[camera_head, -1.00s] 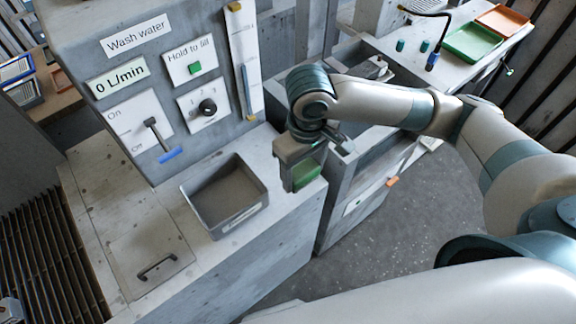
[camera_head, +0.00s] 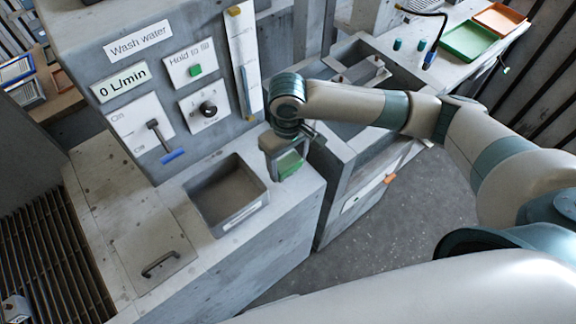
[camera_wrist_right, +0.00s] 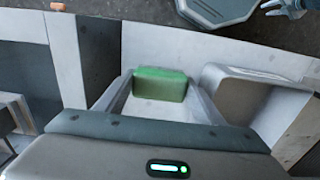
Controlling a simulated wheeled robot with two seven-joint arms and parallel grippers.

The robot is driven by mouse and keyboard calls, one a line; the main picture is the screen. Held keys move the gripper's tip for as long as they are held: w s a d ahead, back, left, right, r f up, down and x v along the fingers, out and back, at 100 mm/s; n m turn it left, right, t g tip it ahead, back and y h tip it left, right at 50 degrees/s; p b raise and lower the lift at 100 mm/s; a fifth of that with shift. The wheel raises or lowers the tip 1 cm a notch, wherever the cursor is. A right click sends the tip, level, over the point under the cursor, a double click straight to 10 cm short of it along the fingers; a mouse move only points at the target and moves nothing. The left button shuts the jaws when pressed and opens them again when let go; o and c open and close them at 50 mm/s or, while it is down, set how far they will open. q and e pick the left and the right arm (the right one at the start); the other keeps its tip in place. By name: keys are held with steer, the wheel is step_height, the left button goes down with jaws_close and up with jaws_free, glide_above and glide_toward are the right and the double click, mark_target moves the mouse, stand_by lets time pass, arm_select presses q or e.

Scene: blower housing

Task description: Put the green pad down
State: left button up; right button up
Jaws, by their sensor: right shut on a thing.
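The green pad (camera_head: 291,164) is between the fingers of my right gripper (camera_head: 284,168), which is shut on it. In the head view the gripper points down over the grey counter (camera_head: 262,243), just right of the grey bin (camera_head: 232,215). In the right wrist view the pad (camera_wrist_right: 160,84) shows at the ends of the fingers, with the bin (camera_wrist_right: 246,92) to its right. The pad is low over the counter top; I cannot tell whether it touches. The gripper hides part of the pad.
The wash water panel (camera_head: 150,75), with its lever (camera_head: 163,140), knob and green button, rises behind the bin. A sink (camera_head: 350,65) stands to the right across a gap. Green (camera_head: 470,42) and orange (camera_head: 499,19) trays lie on the far bench. Clear counter surrounds the gripper's front.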

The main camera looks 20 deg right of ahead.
mark_target(288, 162)
steer(key=shift+f+p, duration=0.35)
steer(key=shift+f, duration=0.9)
steer(key=o, duration=1)
steer(key=shift+f, duration=0.1)
steer(key=shift+o, duration=0.2)
steer(key=shift+r, duration=0.5)
step_height(288, 162, up, 10)
steer(key=b, duration=0.3)
steer(key=shift+r, duration=0.65)
